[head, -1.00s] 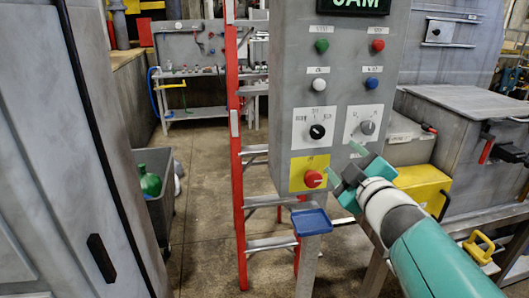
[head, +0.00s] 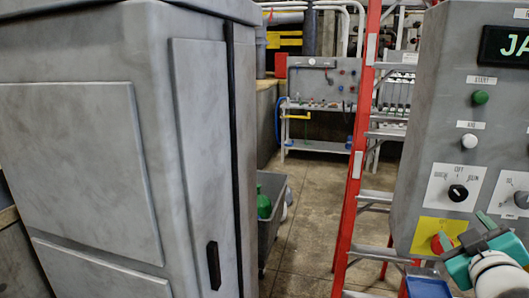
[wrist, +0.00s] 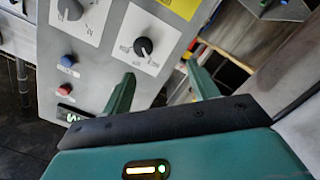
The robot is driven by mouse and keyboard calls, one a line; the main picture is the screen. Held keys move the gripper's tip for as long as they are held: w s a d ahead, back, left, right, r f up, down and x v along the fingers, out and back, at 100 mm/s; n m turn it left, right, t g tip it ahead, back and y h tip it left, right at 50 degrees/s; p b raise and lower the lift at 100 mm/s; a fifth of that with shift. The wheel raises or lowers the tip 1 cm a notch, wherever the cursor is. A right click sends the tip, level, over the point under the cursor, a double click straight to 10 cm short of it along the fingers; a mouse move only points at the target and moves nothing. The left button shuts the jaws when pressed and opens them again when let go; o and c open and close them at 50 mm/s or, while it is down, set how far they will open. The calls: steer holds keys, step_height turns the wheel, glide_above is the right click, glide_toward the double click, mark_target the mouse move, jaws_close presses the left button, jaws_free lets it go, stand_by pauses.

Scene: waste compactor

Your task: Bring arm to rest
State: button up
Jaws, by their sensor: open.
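My gripper (head: 466,235) is at the lower right of the head view, in front of the lower part of the grey control panel (head: 446,140). In the wrist view my gripper (wrist: 160,90) shows two teal fingers spread apart with nothing between them. The panel's black selector knob (wrist: 143,46) shows beyond the fingers. A red button (head: 441,242) on a yellow plate is partly behind my gripper in the head view. Most of my arm is outside the head view.
A tall grey cabinet (head: 100,130) fills the left. A red ladder (head: 357,150) stands left of the panel. A grey bin (head: 270,225) with a green bottle (head: 263,203) stands by the cabinet. Open floor (head: 312,215) lies between bin and ladder. A blue tray (head: 426,288) is below the panel.

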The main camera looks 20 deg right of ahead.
steer(key=w+a+f+m+g+y, duration=0.1)
steer(key=w+a+f+g+y, duration=0.2)
steer(key=a, duration=0.5)
steer(key=w+a+f+m+g+y, duration=0.1)
steer(key=w+a+f+y, duration=0.15)
steer(key=a+f, duration=0.45)
steer(key=s+a+f+g+y, duration=0.2)
steer(key=a, duration=0.6)
steer(key=s+a+f+g+y, duration=0.1)
steer(key=s+a+g+y, duration=0.1)
steer(key=a, duration=0.7)
steer(key=shift+s+f+n, duration=0.15)
steer(key=shift+f+n, duration=0.15)
steer(key=shift+f, duration=0.05)
steer(key=c, duration=0.5)
steer(key=shift+d, duration=0.1)
steer(key=shift+d, duration=0.1)
